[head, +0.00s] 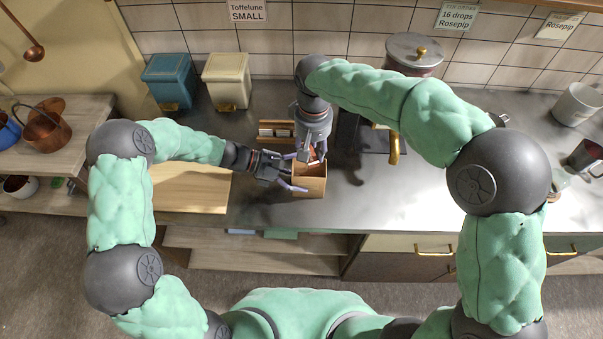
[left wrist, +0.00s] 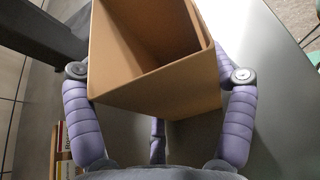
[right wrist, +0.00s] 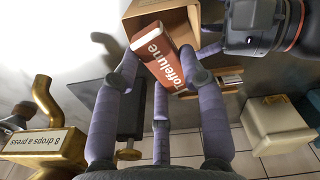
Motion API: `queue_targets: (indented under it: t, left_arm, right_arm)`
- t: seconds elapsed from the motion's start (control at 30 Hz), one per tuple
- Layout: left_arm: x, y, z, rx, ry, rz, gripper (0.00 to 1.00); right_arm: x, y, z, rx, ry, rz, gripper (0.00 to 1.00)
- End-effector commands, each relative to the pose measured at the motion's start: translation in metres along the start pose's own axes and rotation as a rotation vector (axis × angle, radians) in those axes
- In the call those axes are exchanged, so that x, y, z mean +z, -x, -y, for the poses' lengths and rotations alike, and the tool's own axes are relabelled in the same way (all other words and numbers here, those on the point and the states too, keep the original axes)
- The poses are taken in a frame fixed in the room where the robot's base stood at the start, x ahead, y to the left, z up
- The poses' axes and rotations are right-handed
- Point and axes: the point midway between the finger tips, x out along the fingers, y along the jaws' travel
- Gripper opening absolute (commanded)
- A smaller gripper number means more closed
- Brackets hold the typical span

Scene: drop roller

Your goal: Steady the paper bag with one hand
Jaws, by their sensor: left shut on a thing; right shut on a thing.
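The paper bag (head: 309,183) is an open-topped brown bag standing upright on the grey counter, near its front edge. It fills the middle of the left wrist view (left wrist: 155,60). My left gripper (head: 294,180) is shut on the bag from the left, with fingers on opposite sides of it. My right gripper (head: 312,156) points down over the bag's opening. It is shut on a reddish-brown packet (right wrist: 163,55) labelled "Toffelune", held at the bag's mouth. In the head view the packet is mostly hidden by the right gripper.
A rack of small packets (head: 273,130) stands behind the bag. A blue canister (head: 170,82) and a cream canister (head: 227,80) stand at the back left. A brass-spouted dispenser (head: 394,147) is to the right.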

Motion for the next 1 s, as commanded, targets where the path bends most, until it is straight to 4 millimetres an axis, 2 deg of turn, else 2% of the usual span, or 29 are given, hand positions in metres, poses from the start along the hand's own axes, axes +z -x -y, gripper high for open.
queue_targets:
  t: [0.83, 0.87, 0.93, 1.0]
  left_arm:
    - [-0.001, -0.001, 0.001, -0.001, 0.000, -0.001, 0.52]
    - [-0.001, -0.001, 0.001, -0.001, 0.001, -0.001, 0.52]
    - [-0.001, -0.001, 0.001, -0.001, 0.000, -0.001, 0.52]
    - [-0.001, -0.001, 0.001, -0.001, 0.000, -0.001, 0.52]
  right_arm:
    - [0.000, -0.051, 0.000, 0.000, 0.000, 0.002, 0.10]
    - [0.000, -0.051, 0.000, 0.000, 0.000, 0.000, 0.47]
    - [0.000, -0.051, 0.000, 0.000, 0.000, 0.000, 0.67]
    - [0.000, -0.051, 0.000, 0.000, 0.000, 0.000, 0.69]
